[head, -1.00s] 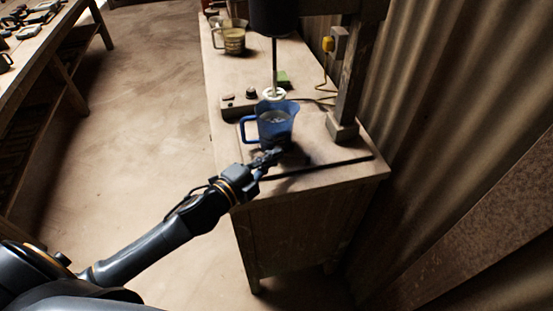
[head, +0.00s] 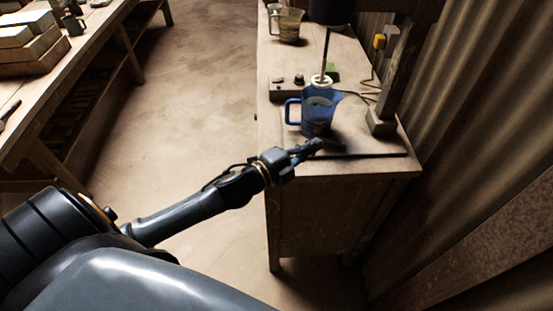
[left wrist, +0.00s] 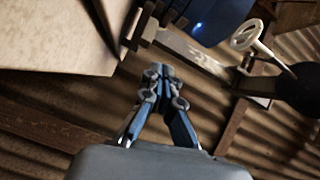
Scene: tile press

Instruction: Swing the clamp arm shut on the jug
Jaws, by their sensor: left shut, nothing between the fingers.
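The blue jug (head: 318,108) stands upright on the bench, handle to the left, under the mixer's rod. It shows partly at the top of the left wrist view (left wrist: 205,18). My left gripper (head: 316,144) is shut and empty just in front of the jug; its closed fingertips show in the left wrist view (left wrist: 160,72). A short dark piece beside the fingertips, low by the jug, may be the clamp arm (head: 334,145); I cannot tell whether the fingers touch it. In the wrist view a pale metal bar (left wrist: 195,55) lies beyond the fingers. My right gripper is out of view.
A white ring-shaped mixer head (head: 322,81) hangs over the jug. A thick post (head: 384,100) stands to the right. A thin dark strip (head: 380,155) runs near the bench's front edge. Another jug (head: 288,24) stands farther back. Open floor lies left of the bench.

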